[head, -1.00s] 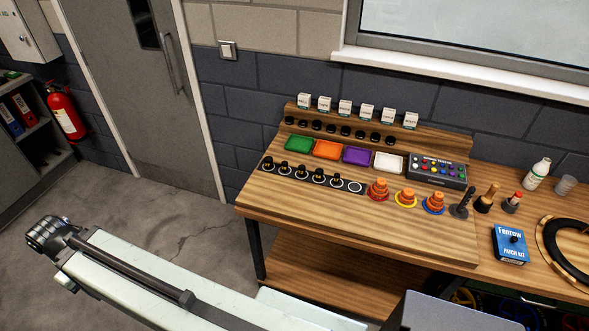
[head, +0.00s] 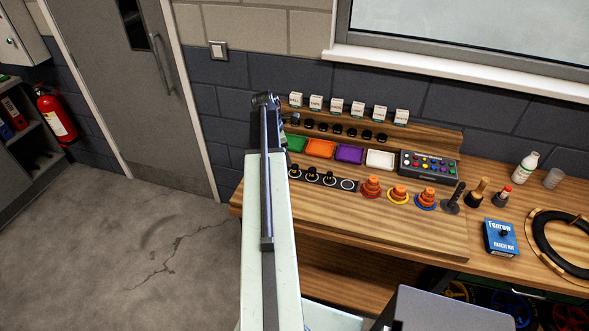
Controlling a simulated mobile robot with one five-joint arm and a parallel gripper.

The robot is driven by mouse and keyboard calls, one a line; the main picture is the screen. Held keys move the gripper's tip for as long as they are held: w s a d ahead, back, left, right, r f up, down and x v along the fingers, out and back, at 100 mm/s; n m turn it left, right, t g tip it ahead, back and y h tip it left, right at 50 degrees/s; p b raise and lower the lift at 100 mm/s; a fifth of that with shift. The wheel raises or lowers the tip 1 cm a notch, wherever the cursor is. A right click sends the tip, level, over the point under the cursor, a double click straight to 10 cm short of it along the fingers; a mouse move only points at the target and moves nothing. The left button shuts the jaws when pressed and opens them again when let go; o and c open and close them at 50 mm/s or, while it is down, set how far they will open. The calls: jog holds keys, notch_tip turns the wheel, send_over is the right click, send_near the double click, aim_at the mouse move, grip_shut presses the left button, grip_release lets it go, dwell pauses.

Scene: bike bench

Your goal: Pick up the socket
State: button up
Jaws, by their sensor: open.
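Several small black pieces that look like sockets (head: 311,174) stand on a dark strip (head: 338,187) with white rings, at the left of the bench top. The ring at the strip's right end is empty. My pale arm crosses in front of the strip's left end and hides some of the pieces. A second row of small black pieces (head: 352,132) sits farther back, below the white boxes. I cannot tell which piece is the one named. My gripper cannot be made out; only my arm and its dark far joint show.
Green (head: 297,144), orange (head: 320,148), purple (head: 349,154) and white (head: 380,159) trays stand behind the strip. A grey button box (head: 428,163) and orange stacked cones (head: 372,187) are to the right. A blue box (head: 500,238) and a black ring (head: 562,245) lie farther right.

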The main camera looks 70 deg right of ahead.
aim_at(294, 166)
jog(key=b+x, duration=0.2)
jog(key=s+b+x, duration=0.1)
jog(key=b+x, duration=0.5)
jog(key=shift+s+d, duration=0.2)
jog(key=shift+d, duration=0.25)
jog(key=shift+r, duration=0.1)
grip_shut()
